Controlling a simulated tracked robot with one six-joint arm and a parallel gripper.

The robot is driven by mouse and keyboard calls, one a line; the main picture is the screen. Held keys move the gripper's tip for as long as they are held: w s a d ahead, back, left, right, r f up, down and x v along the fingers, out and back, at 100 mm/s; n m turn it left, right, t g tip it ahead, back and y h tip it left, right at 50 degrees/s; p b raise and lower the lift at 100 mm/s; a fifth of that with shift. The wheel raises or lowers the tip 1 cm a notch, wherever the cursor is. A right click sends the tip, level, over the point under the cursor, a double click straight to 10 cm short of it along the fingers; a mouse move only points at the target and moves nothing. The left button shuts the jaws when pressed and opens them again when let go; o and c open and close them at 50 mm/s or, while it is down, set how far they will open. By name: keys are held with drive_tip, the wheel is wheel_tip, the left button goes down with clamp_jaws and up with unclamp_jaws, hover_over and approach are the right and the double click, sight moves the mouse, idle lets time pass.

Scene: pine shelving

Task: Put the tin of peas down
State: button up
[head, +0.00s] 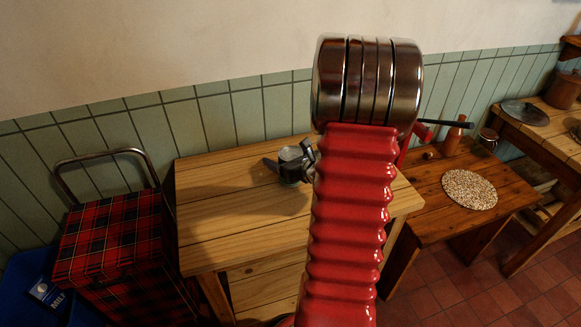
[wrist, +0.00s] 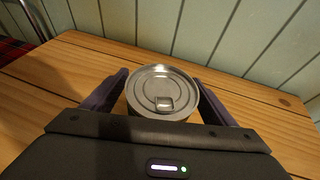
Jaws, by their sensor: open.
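The tin of peas (wrist: 162,92) is a silver can with a ring-pull lid, seen from above in the wrist view. It is upright and appears to stand on the pine top (head: 215,215); its base is hidden in the wrist view. In the head view the tin (head: 291,172) is a small grey cylinder left of my red arm. My gripper (wrist: 161,77) is open, with one dark finger on each side of the tin. A gap shows beside the right finger; the left one is very close. No label can be read.
Green panelling (head: 215,120) runs behind. A lower bench (head: 425,185) at right holds a speckled round mat (head: 469,190), bottle (head: 452,137) and jar. The pine top's left part is clear.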

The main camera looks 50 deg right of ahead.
drive_tip(key=shift+c, duration=0.5)
drive_tip(key=c, duration=1.5)
drive_tip(key=shift+c, duration=0.2)
drive_tip(key=shift+r, duration=0.15)
drive_tip(key=shift+r, duration=4.95)
